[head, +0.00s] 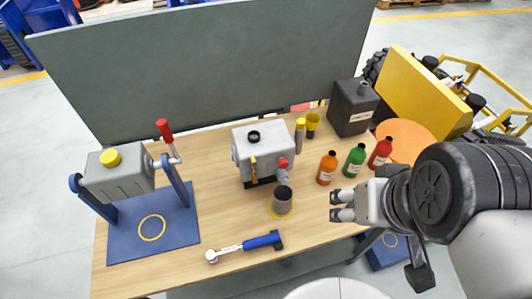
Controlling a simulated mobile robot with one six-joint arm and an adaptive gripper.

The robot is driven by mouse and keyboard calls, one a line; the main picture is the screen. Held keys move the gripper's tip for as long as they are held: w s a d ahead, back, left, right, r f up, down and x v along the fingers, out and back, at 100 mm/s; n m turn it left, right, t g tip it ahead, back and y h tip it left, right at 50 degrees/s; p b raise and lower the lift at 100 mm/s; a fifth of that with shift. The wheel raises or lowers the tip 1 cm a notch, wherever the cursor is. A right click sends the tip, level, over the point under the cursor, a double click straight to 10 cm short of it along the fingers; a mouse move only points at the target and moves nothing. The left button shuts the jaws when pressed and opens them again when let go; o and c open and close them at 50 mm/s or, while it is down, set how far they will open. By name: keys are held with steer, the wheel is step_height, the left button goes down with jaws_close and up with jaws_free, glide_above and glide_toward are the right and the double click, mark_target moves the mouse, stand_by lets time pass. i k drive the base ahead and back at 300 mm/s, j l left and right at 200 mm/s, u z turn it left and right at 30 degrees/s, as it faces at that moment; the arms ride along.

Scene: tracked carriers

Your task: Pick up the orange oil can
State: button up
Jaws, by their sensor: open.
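The orange oil can (326,169) is a small orange bottle with a dark cap and a pale label. It stands upright on the wooden workbench (225,122), at the left end of a row with a green bottle (354,162) and a red bottle (379,153). My gripper (334,206) is open and empty. Its two fingers point left, in front of the orange can in the picture and apart from it. The height of the fingers above the bench is hard to judge.
A grey pump-like unit (251,140) and a dark cylinder (282,197) stand left of the can. A yellow funnel (313,121) and a black canister (352,108) stand behind. A blue-handled wrench (262,241) lies at the front. A grey panel (200,65) rises at the back.

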mark_target(328, 164)
steer(key=i+l+u, duration=0.1)
steer(key=l+u, duration=0.3)
steer(key=l, duration=0.15)
steer(key=l+u, duration=0.35)
steer(key=l, duration=0.2)
steer(key=u, duration=0.95)
